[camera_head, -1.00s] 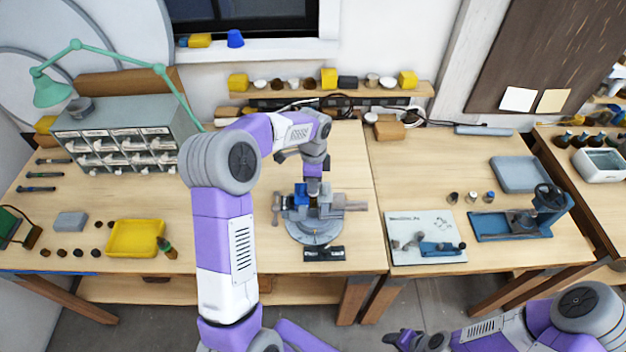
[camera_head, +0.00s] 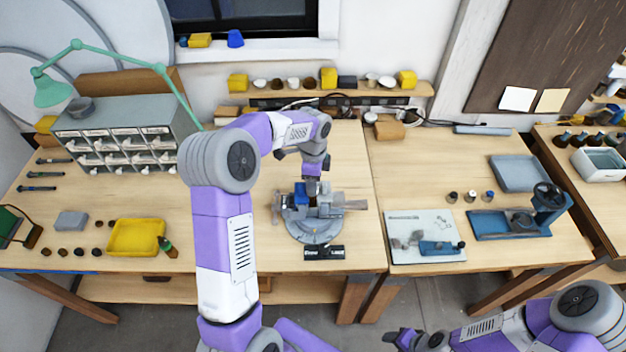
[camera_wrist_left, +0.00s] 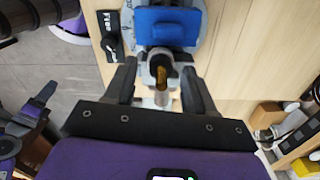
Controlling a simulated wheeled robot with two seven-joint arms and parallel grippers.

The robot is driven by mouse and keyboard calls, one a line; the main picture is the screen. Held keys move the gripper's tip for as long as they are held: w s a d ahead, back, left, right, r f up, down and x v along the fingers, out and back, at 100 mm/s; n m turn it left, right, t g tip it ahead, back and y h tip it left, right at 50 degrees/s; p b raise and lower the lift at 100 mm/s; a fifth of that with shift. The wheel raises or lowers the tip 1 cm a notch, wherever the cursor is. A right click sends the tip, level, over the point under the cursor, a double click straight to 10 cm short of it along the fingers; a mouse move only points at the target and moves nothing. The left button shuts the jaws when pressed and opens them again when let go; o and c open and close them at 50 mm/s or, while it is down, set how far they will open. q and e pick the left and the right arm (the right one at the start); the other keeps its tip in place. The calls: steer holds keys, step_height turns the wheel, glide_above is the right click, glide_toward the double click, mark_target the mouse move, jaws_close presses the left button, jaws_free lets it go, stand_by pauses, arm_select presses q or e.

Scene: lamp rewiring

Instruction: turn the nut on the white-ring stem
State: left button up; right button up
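A grey vise (camera_head: 316,228) with a blue block (camera_head: 301,194) stands on the middle bench. In the left wrist view the blue block (camera_wrist_left: 168,27) is at the top, with a grey metal cylindrical piece (camera_wrist_left: 159,66) below it and a brass-coloured part (camera_wrist_left: 173,82) inside or behind it. My left gripper (camera_wrist_left: 159,68) has its two black fingers on either side of this piece, with gaps visible. In the head view my left gripper (camera_head: 312,186) is over the vise. I cannot make out a white ring. My right gripper (camera_head: 398,338) is low at the front, away from the bench; its fingers are unclear.
A yellow tray (camera_head: 135,238) is to the left, near a drawer cabinet (camera_head: 125,140) and green lamp (camera_head: 52,92). A board with small parts (camera_head: 425,228) and a blue fixture (camera_head: 520,222) are to the right.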

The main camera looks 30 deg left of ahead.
arm_select(q)
step_height(320, 180, up, 7)
steer(key=shift+w+a+r, duration=0.1)
steer(key=shift+r, duration=0.1)
stand_by(0.5)
stand_by(0.4)
